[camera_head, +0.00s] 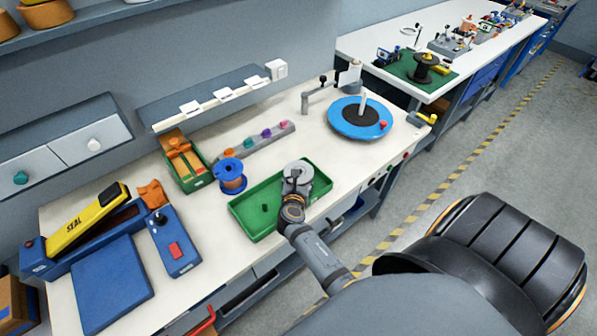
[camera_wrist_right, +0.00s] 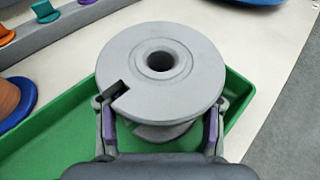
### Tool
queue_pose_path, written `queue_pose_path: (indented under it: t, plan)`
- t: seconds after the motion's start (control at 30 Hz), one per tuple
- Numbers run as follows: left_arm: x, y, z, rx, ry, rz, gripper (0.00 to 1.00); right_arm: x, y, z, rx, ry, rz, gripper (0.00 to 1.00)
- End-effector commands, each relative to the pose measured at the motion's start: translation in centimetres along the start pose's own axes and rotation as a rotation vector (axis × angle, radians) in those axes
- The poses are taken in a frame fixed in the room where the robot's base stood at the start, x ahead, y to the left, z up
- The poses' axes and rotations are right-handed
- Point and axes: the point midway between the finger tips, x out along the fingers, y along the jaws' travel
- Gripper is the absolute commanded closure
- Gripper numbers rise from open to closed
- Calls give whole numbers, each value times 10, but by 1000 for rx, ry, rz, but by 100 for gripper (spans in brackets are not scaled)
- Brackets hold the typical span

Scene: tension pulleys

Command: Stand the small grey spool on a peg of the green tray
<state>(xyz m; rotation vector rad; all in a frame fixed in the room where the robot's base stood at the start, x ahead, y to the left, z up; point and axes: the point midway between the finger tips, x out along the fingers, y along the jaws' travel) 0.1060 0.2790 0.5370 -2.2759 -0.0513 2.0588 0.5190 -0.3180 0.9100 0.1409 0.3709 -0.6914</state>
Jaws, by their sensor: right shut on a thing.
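The small grey spool (camera_wrist_right: 190,85) fills the middle of the right wrist view, its round flange with centre hole and dark notch facing the camera. My right gripper (camera_wrist_right: 160,122) is shut on it, one finger on each side below the upper flange. In the head view the spool (camera_head: 298,172) is over the right half of the green tray (camera_head: 319,182). The tray's edge also shows in the right wrist view (camera_wrist_right: 50,140). A dark green peg (camera_head: 265,208) stands bare in the tray's left half. The spool hides the tray's right middle, so its height and any peg below cannot be told. My left gripper is not in view.
A blue spool with copper-coloured winding (camera_head: 231,177) stands close behind the tray's left end. A grey rail with coloured knobs (camera_head: 255,142) lies behind the tray. A blue turntable (camera_head: 343,125) is at the back right.

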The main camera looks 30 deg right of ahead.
Motion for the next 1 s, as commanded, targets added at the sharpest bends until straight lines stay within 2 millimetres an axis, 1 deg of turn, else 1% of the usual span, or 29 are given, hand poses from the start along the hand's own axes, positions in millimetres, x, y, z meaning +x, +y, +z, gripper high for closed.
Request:
queue_pose_path:
  t: [0.2, 0.23, 0.4, 0.77, 0.87, 1.0]
  plan:
    - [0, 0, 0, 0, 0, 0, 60, 0, 0, -2, 1, 3, 0, 100]
    - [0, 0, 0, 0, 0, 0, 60, 0, 0, -2, 1, 3, 0, 41]
    - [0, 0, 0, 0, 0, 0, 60, 0, 0, -2, 1, 3, 0, 18]
    - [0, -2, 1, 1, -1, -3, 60, -3, 0, -4, 0, 6, -1, 17]
    - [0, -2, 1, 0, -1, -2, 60, -14, 0, -4, 2, 7, 0, 17]
    - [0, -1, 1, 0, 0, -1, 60, -40, 0, -4, 4, 8, 0, 17]
